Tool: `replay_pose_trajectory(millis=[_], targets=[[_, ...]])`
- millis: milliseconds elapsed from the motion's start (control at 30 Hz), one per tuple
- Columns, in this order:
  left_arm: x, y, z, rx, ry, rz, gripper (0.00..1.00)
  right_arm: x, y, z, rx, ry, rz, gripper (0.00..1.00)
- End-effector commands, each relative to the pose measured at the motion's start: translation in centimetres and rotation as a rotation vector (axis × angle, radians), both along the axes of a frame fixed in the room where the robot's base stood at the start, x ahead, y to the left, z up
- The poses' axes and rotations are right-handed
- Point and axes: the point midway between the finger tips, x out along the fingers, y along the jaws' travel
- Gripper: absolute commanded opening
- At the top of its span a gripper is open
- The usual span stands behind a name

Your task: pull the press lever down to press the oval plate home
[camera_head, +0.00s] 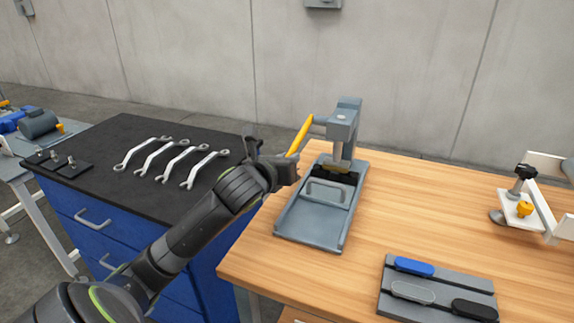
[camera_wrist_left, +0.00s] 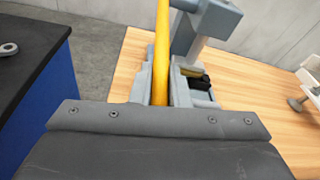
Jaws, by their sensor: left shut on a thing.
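The grey press (camera_head: 343,125) stands at the back left of the wooden table. Its yellow lever (camera_head: 301,136) slopes down and left from the head; it also shows in the left wrist view (camera_wrist_left: 161,50). My left gripper (camera_head: 287,161) is shut on the lever's lower part, and in the wrist view the lever runs between the fingers. The press base (camera_head: 308,227) carries a grey block (camera_head: 327,193) with an oval outline. A dark and yellow part (camera_head: 338,167) sits under the ram. I cannot tell whether the oval plate is seated. My right gripper is out of view.
A grey tray (camera_head: 391,306) holding blue and black ovals lies at the table's front. A white fixture with a black knob (camera_head: 525,171) stands at the right. Several wrenches (camera_head: 158,157) lie on the black bench top left of the press. The table's middle is clear.

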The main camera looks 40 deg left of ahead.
Motion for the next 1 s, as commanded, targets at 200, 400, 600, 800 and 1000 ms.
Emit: replay_pose_trajectory(millis=[200, 400, 600, 800, 1000], targets=[[0.11, 0.02, -0.41, 0.007, -0.026, 0.0, 0.0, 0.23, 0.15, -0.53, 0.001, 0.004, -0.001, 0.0], [0.12, 0.03, -0.44, 0.008, -0.027, 0.0, 0.0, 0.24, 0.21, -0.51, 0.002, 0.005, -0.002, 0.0], [0.1, 0.03, -0.51, 0.007, -0.025, -0.001, 0.0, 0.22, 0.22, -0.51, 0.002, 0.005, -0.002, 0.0], [0.1, 0.04, -0.5, 0.006, -0.025, 0.0, 0.37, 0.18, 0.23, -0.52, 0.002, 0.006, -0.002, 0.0], [0.1, 0.03, -0.45, 0.006, -0.026, 0.001, 0.37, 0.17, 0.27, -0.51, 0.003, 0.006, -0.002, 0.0]])
